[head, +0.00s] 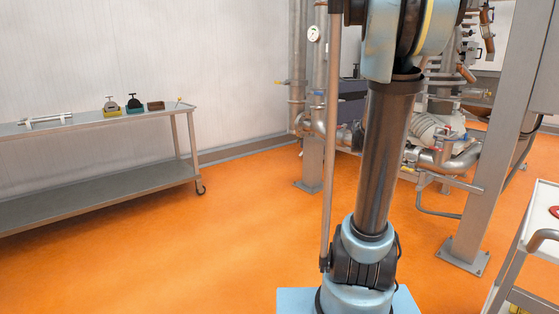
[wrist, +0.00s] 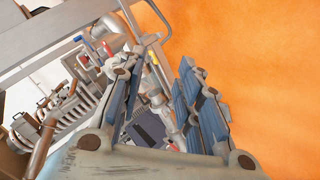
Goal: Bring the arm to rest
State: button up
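My gripper (wrist: 157,92) shows in the wrist view, with its two blue-padded fingers spread apart. Nothing is held between them; pipework and the orange floor show beyond. In the head view my arm stands upright in the middle, its lower joint on a light blue base and its upper joint cut off by the top edge. My gripper is outside the head view.
A grey metal trolley (head: 95,189) with small items on top stands at the left wall. Steel pipework (head: 440,155) and a thick grey post (head: 500,140) stand at the right. A white cart (head: 545,215) is at the right edge. The orange floor (head: 230,230) between is clear.

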jog(key=s+a+f+g+y, duration=0.2)
jog(key=s+a+f+y, duration=0.2)
jog(key=s+a, duration=0.8)
jog(key=s+a+f+g+y, duration=0.2)
jog(key=s+a+f+y, duration=0.2)
jog(key=s+a+f, duration=0.4)
jog(key=s+a, duration=0.5)
jog(key=s, duration=0.2)
jog(key=shift+f+y, duration=0.3)
jog(key=shift+f, duration=0.05)
jog(key=shift+w+f, duration=0.2)
jog(key=shift+w, duration=0.15)
